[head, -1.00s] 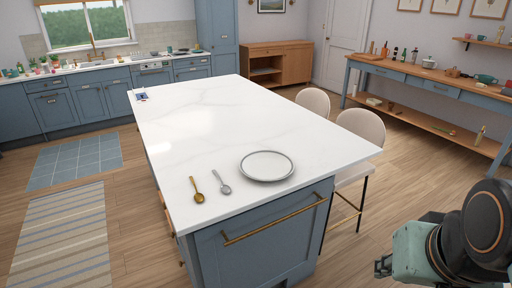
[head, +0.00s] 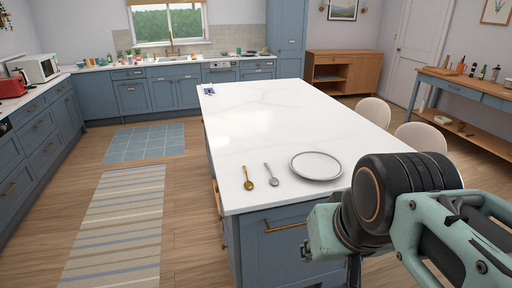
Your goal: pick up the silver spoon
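The silver spoon (head: 267,174) lies flat on the white island top (head: 279,124), near its front edge. Its bowl points toward me and its handle away. A gold spoon (head: 248,178) lies just left of it, apart from it. A grey-rimmed round plate (head: 316,166) lies to its right. My arm reaches in from the right, in front of the island's near right corner. My gripper's fingers cannot be made out at the arm's end, so whether they are open or shut does not show. The arm stands well clear of the spoon, which is fully visible.
The island's blue front has a brass handle (head: 286,226). Two pale stools (head: 420,137) stand along its right side. A striped rug (head: 118,222) and open wooden floor lie to the left. Blue counters (head: 38,130) line the left and back walls.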

